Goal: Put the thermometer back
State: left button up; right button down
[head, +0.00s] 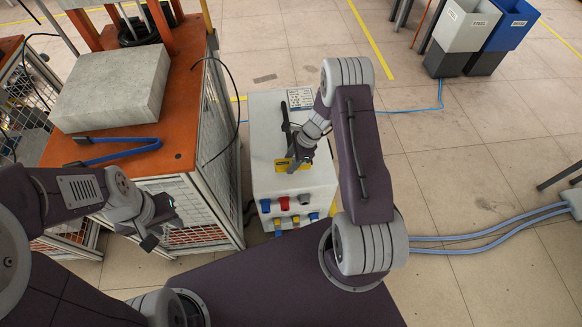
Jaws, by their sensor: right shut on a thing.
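The thermometer (281,163), a yellow and black tool, is at the top of the white cabinet (265,185). My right gripper (293,160) is shut on it, with the yellow part showing around the fingers. A slim black part (286,118) rises behind the gripper; I cannot tell whether it belongs to the thermometer. I cannot tell whether the thermometer touches the cabinet top. My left gripper (154,232) hangs in front of the orange-topped bench, away from the thermometer; its finger gap is unclear.
The orange bench (185,100) at the left carries a grey block (113,88) and blue-handled tongs (118,150). A black cable hangs between bench and cabinet. Colored sockets (284,204) line the cabinet front. White and blue bins (510,22) stand far right. Floor to the right is mostly clear.

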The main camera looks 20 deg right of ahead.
notch_tip(320, 180, down, 4)
jog(key=shift+r+b, duration=0.1)
jog(key=shift+b, duration=0.65)
jog(key=shift+f, duration=0.25)
jog(key=c, duration=0.7)
grip_release()
jog(key=shift+r, duration=0.15)
